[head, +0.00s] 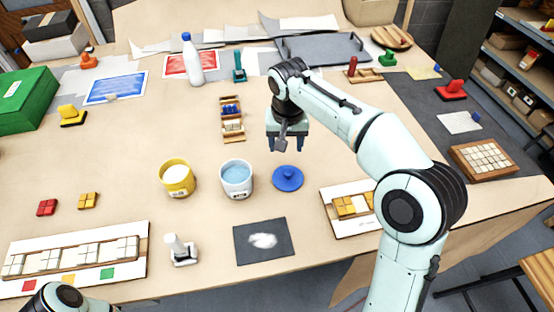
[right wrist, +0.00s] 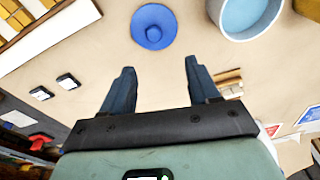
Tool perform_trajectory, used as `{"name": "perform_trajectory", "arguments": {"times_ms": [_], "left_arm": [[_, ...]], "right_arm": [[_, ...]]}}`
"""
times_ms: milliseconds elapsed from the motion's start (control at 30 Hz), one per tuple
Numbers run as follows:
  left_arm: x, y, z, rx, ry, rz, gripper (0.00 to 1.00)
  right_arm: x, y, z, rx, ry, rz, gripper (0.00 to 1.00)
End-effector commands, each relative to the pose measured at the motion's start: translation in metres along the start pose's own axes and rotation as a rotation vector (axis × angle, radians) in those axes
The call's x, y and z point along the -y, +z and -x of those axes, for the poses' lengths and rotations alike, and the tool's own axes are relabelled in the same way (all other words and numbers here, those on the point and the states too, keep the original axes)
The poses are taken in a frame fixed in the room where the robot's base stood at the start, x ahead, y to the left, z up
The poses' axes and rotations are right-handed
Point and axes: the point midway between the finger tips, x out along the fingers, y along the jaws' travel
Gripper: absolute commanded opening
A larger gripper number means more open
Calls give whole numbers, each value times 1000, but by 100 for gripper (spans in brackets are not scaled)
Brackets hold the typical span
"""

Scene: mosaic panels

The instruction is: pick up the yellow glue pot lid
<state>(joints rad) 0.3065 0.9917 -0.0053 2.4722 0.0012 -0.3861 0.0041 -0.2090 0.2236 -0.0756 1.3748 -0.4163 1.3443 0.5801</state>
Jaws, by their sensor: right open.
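A yellow pot (head: 178,180) with white contents stands open on the table in the head view. A pot with pale blue contents (head: 236,180) stands just right of it and shows in the right wrist view (right wrist: 248,18). A round blue lid with a knob (head: 288,178) lies flat right of the blue pot, also in the right wrist view (right wrist: 154,27). I see no yellow lid in either view. My right gripper (head: 287,146) is open and empty, above the table behind the blue lid; its fingers (right wrist: 160,66) point towards that lid. My left gripper is out of view.
A mosaic panel (head: 128,228) lies front left and another (head: 330,197) lies right of the blue lid. A white-handled tool (head: 183,256) and a dark mat (head: 245,256) are near the front edge. A small wooden rack (head: 233,120) stands behind the pots. A white bottle (head: 194,65) stands further back.

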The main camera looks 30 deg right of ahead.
Motion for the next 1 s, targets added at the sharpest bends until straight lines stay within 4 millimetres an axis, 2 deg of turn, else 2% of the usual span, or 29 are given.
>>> {"name": "perform_trajectory", "arguments": {"times_ms": [400, 667, 900, 1000], "left_arm": [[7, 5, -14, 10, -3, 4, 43], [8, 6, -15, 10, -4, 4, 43], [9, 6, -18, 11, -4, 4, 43], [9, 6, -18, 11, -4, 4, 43]], "right_arm": [[-2, 1, -69, 4, 3, -1, 60], [-3, 1, -88, 3, 3, -1, 60], [-9, 0, -123, 3, 2, -1, 60], [-9, 0, -131, 1, 1, -1, 60]]}}
